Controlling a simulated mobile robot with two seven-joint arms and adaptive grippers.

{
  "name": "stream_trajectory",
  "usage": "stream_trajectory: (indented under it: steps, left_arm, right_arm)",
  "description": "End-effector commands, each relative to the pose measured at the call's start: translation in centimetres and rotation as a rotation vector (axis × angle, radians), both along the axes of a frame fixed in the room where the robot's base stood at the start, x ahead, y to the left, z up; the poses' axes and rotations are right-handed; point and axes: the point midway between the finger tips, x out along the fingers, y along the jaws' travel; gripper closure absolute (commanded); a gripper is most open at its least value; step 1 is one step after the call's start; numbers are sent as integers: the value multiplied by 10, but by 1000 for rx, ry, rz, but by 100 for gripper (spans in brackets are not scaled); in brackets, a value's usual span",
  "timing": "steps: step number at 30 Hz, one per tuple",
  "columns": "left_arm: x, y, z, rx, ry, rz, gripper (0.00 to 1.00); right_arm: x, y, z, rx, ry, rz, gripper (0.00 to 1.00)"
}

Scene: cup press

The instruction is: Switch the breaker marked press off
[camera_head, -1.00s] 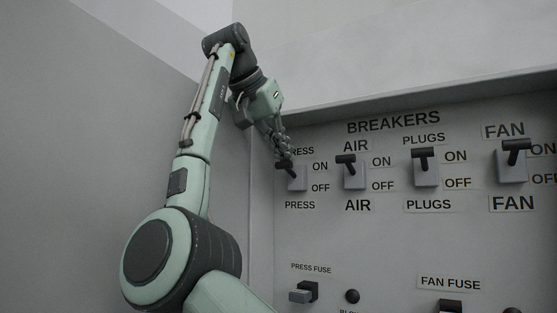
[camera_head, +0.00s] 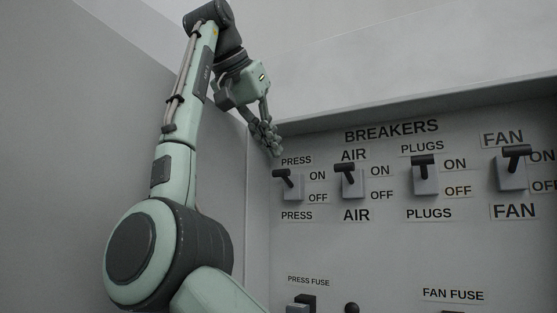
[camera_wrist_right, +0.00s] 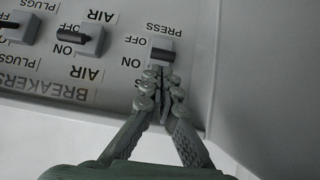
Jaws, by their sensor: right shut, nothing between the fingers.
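The press breaker (camera_head: 292,188) is a grey block with a dark T-shaped lever (camera_head: 283,173), at the left of the panel's top row. Its lever is tilted up, on the ON side, with the OFF label below. It also shows upside down in the wrist view, where the dark lever bar (camera_wrist_right: 162,55) lies just beyond my fingertips. My right gripper (camera_head: 273,148) is shut and empty, up and left of the lever, with a visible gap between them in the head view. In the wrist view the closed fingers (camera_wrist_right: 163,85) point at the lever. My left gripper is out of view.
The air (camera_head: 351,183), plugs (camera_head: 425,181) and fan (camera_head: 512,174) breakers stand to the right, levers up. The press fuse (camera_head: 302,303) is below. A ledge (camera_head: 400,95) runs above the panel. A side wall (camera_head: 255,220) is close on the left.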

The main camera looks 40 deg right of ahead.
Motion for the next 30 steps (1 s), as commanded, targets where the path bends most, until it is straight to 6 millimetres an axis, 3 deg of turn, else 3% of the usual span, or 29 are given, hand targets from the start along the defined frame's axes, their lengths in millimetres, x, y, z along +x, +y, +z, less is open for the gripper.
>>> stream_trajectory:
  steps: [6,12,26,30]
  left_arm:
    - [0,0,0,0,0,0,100]
    - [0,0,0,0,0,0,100]
    - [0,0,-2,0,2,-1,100]
    - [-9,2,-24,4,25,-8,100]
  right_arm:
    - [-14,34,31,1,-1,7,100]
    - [-21,49,46,1,0,2,100]
    - [-21,52,49,1,0,0,100]
    - [-19,44,49,6,2,-6,100]
